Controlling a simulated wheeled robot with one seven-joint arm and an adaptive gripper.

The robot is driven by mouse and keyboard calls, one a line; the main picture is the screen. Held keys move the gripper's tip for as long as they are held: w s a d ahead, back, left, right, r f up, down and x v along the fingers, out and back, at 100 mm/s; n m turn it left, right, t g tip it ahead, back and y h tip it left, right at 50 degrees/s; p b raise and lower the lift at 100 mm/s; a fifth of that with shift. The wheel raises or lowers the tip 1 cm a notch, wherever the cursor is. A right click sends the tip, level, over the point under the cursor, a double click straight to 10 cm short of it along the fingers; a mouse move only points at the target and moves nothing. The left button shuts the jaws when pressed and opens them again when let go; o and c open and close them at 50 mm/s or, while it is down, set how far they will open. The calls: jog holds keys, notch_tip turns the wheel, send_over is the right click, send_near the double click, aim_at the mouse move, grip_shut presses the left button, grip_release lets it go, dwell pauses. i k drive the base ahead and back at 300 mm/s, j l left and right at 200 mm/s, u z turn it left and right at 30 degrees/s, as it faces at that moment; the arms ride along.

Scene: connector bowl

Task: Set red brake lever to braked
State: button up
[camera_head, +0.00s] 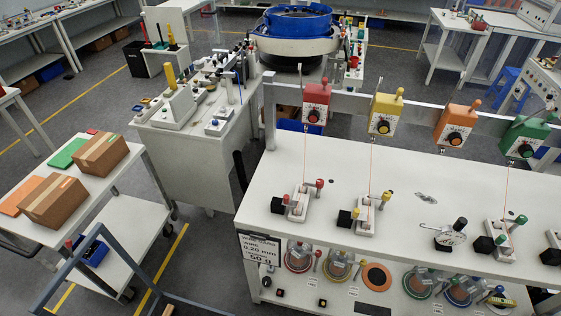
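A red box (316,103) with a black dial hangs on the grey rail above the white bench, first in a row of coloured boxes. A short red lever (324,81) stands up from its top. Below it on the bench is a small winding unit (297,205) with a red-knobbed post (319,190) and a red ball knob (286,199). A red-ringed spool (298,258) sits on the lower shelf, with a red-topped pin beside it. I cannot tell which red part is the brake lever or its setting. My gripper is not in view.
Yellow (385,113), orange (457,124) and green (525,137) boxes hang to the right on the same rail. Threads run down to units on the white bench (262,188). A cart (120,172) with cardboard boxes (102,153) stands left. Grey floor lies between them.

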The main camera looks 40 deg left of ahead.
aim_at(325, 79)
jog(key=u, duration=1.5)
